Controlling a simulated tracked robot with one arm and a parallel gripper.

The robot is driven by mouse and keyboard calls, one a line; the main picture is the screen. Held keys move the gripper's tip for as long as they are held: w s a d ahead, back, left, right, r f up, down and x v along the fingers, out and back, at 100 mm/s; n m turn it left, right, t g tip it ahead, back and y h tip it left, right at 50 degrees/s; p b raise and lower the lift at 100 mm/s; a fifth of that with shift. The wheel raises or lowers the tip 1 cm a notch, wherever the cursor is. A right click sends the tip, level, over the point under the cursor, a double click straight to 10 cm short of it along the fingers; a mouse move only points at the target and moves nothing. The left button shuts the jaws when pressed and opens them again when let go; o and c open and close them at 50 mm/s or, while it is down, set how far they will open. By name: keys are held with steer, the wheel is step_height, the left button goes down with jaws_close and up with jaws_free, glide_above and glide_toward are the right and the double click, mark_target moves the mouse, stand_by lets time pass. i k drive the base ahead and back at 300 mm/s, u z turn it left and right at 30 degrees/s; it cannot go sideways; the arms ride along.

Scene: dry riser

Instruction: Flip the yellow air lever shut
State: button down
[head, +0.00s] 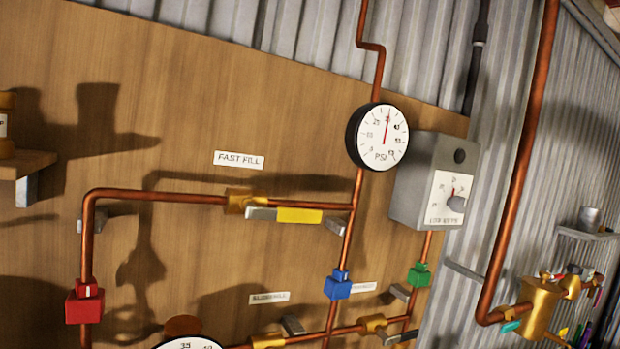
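A yellow-gripped lever (299,215) sits on a brass valve (240,201) in the upper copper pipe, under a "FAST FILL" label (239,160). Its grey metal arm starts at the valve, and the lever lies roughly along the pipe, pointing right. No label in view reads "air", so I cannot tell whether this is the air lever. A small yellow handle (563,332) also shows at the brass manifold (541,308) at the lower right. My gripper is not in view.
A round PSI gauge (383,137) and a grey box with a dial (433,181) stand out from the wooden board. Blue (337,285), green (419,275) and red (85,303) fittings sit on the pipes. A wooden shelf (27,164) juts in at left. A copper pipe (519,160) runs down at right.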

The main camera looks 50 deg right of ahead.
mark_target(285, 212)
steer(key=z, duration=1.1)
